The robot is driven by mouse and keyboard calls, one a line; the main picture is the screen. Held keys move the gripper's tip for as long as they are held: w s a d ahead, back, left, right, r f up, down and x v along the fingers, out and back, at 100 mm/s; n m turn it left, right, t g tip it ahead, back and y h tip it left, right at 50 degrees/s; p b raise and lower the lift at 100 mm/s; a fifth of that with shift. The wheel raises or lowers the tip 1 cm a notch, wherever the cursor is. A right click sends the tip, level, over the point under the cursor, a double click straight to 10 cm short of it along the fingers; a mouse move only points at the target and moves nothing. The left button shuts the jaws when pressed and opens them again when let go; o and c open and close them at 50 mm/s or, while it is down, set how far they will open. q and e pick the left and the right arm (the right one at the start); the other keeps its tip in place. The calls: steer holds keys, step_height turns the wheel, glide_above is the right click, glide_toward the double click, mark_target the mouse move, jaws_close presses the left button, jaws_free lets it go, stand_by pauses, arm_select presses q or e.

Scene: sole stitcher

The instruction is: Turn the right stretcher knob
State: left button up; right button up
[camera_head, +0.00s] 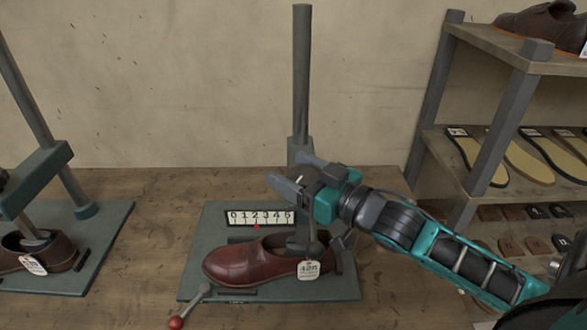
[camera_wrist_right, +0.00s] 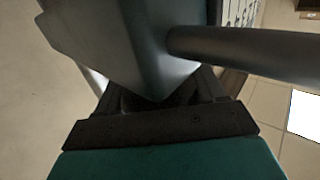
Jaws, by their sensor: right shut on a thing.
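The right stretcher has a teal-grey base (camera_head: 195,288), an upright post (camera_head: 301,75) and a brown shoe (camera_head: 245,262) on it. My right gripper (camera_head: 298,180) comes in from the right, in front of the post and above the shoe's heel end. It is shut on a grey part that I take to be the stretcher knob. In the right wrist view, a dark grey faceted block (camera_wrist_right: 130,50) with a round bar (camera_wrist_right: 245,50) fills the space before my right gripper (camera_wrist_right: 160,102). The exact grip contact is hidden. My left gripper is out of view.
A numbered scale (camera_head: 261,217) with a red pointer stands behind the shoe. A lever with a red ball (camera_head: 176,322) sticks out at front left. Another stretcher (camera_head: 45,175) with a shoe stands left. A shelf (camera_head: 480,125) with soles stands right, behind my arm.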

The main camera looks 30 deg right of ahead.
steer(key=shift+d+m+t+h, duration=0.2)
steer(key=shift+m+h, duration=0.4)
steer(key=shift+h, duration=0.3)
steer(key=shift+d+m+t+h, duration=0.1)
steer(key=shift+m+t+h, duration=0.1)
steer(key=shift+m+h, duration=0.55)
steer(key=shift+h, duration=0.65)
steer(key=shift+w, duration=0.1)
steer(key=o, duration=1)
steer(key=shift+c, duration=0.2)
